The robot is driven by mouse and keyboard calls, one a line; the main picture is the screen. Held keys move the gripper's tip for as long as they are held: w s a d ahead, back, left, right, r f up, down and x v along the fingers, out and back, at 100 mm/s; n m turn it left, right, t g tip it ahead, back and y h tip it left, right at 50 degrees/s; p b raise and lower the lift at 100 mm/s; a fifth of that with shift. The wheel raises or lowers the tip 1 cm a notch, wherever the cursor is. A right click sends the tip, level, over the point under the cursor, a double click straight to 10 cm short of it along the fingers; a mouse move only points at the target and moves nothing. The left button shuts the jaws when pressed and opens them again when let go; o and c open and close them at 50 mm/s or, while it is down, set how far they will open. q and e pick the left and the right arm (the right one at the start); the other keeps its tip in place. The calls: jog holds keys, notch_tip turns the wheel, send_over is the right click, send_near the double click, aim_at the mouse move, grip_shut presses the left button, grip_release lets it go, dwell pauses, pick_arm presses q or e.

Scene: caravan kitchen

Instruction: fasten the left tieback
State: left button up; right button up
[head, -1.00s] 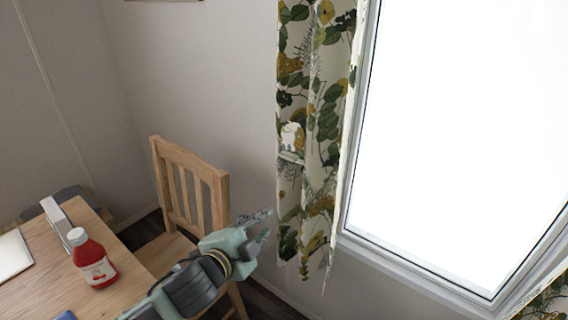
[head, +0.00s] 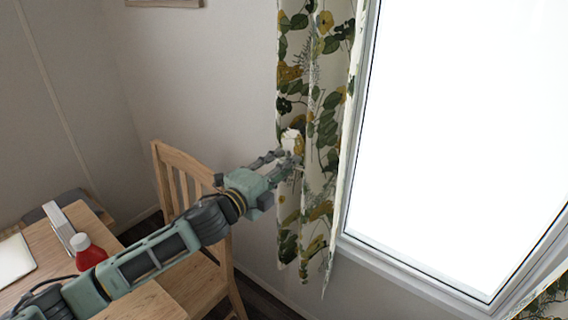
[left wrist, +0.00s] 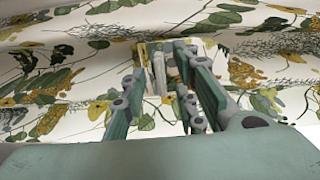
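The left curtain (head: 318,120), white with green and yellow leaves, hangs beside the window. A small pale piece (head: 291,140), which looks like the tieback, sits at its left edge about halfway down. My left gripper (head: 287,161) is just below this piece, in front of the curtain. Its fingers are apart. In the left wrist view the fingers (left wrist: 165,95) point at the curtain cloth, with the pale piece (left wrist: 157,66) beyond and between them. I cannot tell whether they touch it. My right gripper is not in view.
A wooden chair (head: 172,170) stands below my left arm. The table (head: 150,303) at lower left holds a red bottle (head: 88,254) and a white box-like item (head: 58,226). The window frame (head: 400,268) is to the right. Bare wall (head: 215,80) lies left of the curtain.

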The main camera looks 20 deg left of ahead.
pick_arm(q)
jog(key=shift+w+d, duration=0.1)
jog(key=shift+w, duration=0.15)
grip_shut()
dwell(0.5)
